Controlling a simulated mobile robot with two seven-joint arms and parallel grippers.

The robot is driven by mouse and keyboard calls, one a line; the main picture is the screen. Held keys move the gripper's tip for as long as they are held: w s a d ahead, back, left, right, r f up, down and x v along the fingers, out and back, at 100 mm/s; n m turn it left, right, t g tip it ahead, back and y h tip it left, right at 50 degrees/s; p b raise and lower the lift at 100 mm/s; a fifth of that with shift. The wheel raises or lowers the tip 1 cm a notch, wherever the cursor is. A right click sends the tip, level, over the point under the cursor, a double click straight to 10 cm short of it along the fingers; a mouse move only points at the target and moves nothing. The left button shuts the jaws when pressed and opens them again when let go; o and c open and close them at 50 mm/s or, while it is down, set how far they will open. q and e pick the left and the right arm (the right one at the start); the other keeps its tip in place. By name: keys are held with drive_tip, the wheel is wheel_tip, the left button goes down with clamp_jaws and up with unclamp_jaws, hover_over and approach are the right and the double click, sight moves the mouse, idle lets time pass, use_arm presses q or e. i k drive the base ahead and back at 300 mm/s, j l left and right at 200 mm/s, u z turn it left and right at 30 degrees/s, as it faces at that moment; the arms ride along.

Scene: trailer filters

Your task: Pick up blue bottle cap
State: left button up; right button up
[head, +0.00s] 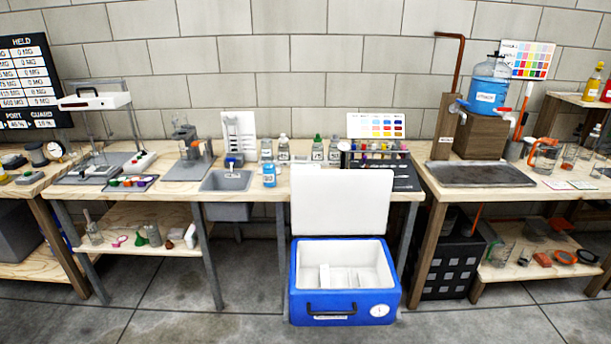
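I cannot pick out a loose blue bottle cap for certain at this size. A small dark tray (148,187) on the left part of the bench holds several small coloured pieces that look like caps. A dark blue piece (234,157) sits at the back edge of the grey sink. A bottle with a blue label (269,176) stands upright at the bench's front edge, right of the sink; its top looks pale. Neither of my grippers is in view.
An open blue cooler (345,311) stands on the floor before the bench, its white lid raised. A metal tray (480,174) and a large blue water jug (488,90) are at the right. Floor left of the cooler is clear.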

sight(269, 169)
drive_tip(key=i, duration=1)
